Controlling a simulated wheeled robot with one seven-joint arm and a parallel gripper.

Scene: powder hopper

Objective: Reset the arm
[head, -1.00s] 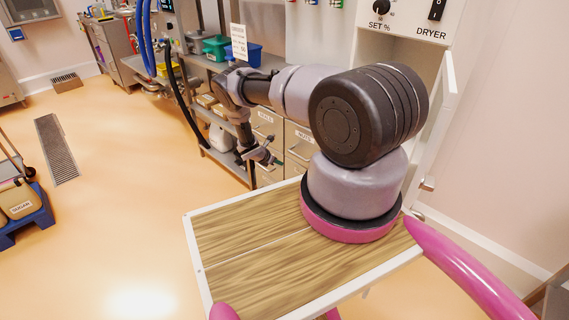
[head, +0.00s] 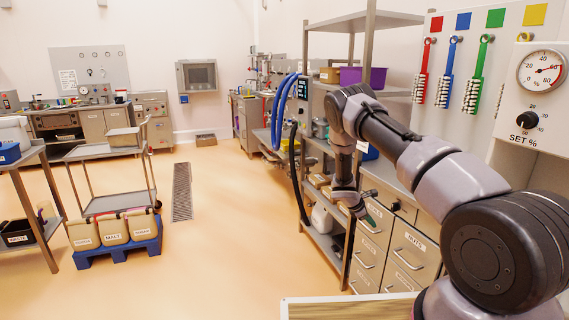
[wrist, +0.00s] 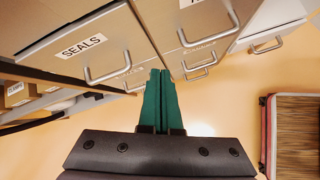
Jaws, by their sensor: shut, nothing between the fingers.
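My gripper (wrist: 160,100) shows in the wrist view with its two green fingers together and nothing between them. It points down past the drawer fronts toward the floor. In the head view my gripper (head: 364,214) hangs low at the end of my bent arm, in front of the grey drawer cabinet (head: 408,250). The wrist view shows the drawer marked SEALS (wrist: 85,45) to the left of the fingers. A gap between the fingers and the drawer handles cannot be measured from these views.
A steel shelf unit (head: 326,245) stands left of the drawers. The dial panel (head: 540,75) and coloured brushes (head: 447,78) are at the right. A blue pallet with bins (head: 119,247) and a trolley (head: 110,203) stand at the left. The floor between is clear.

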